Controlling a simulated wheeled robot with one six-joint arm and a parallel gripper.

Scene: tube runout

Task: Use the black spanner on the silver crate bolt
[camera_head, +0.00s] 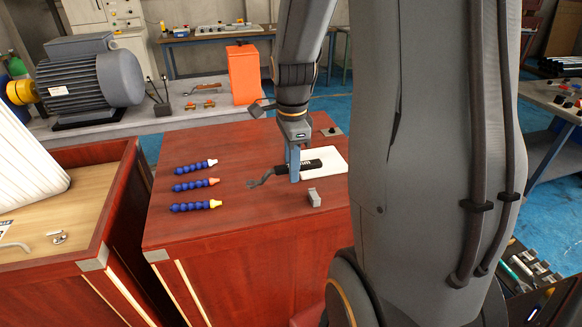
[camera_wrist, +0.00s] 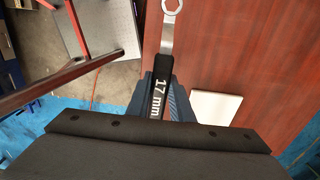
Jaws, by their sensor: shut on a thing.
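My gripper (camera_head: 294,172) points down over the red-brown wooden top and is shut on the black spanner (camera_head: 268,178). In the wrist view the spanner (camera_wrist: 172,40) runs up from between the blue fingers (camera_wrist: 165,98). Its black handle reads "17 mm", and a silver shank ends in a ring head at the top edge. I cannot tell whether the spanner touches the surface. A small silver fitting (camera_head: 58,237) sits in the open wooden crate at the left, possibly the crate bolt; it is too small to be sure. It lies well left of my gripper.
Three blue segmented tubes (camera_head: 193,185) with differently coloured tips lie left of my gripper. A white plate (camera_head: 328,160) and a small grey block (camera_head: 314,197) are close by. A white ribbed panel (camera_head: 25,160) leans in the left crate (camera_head: 90,190). A grey motor (camera_head: 92,80) stands behind.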

